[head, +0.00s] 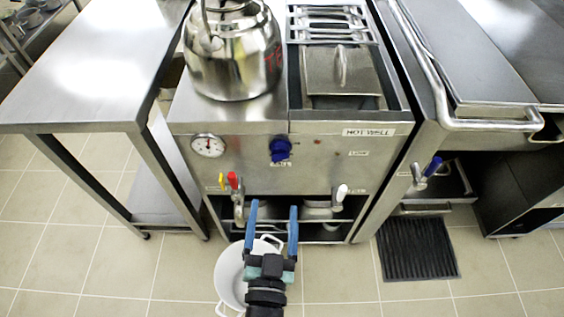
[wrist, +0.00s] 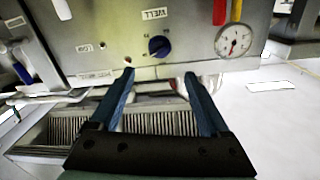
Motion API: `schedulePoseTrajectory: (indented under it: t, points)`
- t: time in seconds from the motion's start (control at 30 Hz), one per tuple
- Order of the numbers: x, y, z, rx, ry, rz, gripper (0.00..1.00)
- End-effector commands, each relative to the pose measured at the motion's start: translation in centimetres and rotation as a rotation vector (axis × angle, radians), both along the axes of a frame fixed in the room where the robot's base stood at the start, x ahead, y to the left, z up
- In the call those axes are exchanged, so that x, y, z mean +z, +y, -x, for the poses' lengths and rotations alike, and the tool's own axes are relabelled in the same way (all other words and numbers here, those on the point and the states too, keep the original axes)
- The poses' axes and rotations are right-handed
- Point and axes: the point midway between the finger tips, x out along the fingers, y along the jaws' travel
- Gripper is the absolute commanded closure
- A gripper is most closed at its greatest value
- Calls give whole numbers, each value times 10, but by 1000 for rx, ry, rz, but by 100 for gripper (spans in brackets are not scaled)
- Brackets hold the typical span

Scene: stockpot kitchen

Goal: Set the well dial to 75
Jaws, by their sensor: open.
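The well dial is a round dark blue knob (head: 280,149) on the steel front panel, between the gauge and the HOT WELL label. It also shows in the wrist view as a blue knob (wrist: 158,46), with small markings around it too small to read. My gripper (head: 272,208) has two blue fingers spread apart with nothing between them. It is in front of and below the dial in the head view. In the wrist view the dial lies just beyond the gap between the fingertips (wrist: 159,75), apart from them.
A round gauge (head: 208,146) is left of the dial. Red (head: 233,181), yellow and white (head: 341,192) valve handles sit below. A kettle (head: 233,50) stands on top. A white pot (head: 232,277) is on the floor beneath my gripper. A steel table (head: 85,70) stands left.

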Motion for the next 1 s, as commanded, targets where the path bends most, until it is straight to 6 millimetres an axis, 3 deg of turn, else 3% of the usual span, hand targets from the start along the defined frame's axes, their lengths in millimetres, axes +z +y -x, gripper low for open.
schedulePoseTrajectory:
  t: [0.17, 0.7, 1.0]
  points:
    - [-2, -2, -11, -6, 2, -2, 20]
    - [-1, -8, -104, -4, 1, -1, 20]
    - [-2, -10, -126, -3, 3, 0, 20]
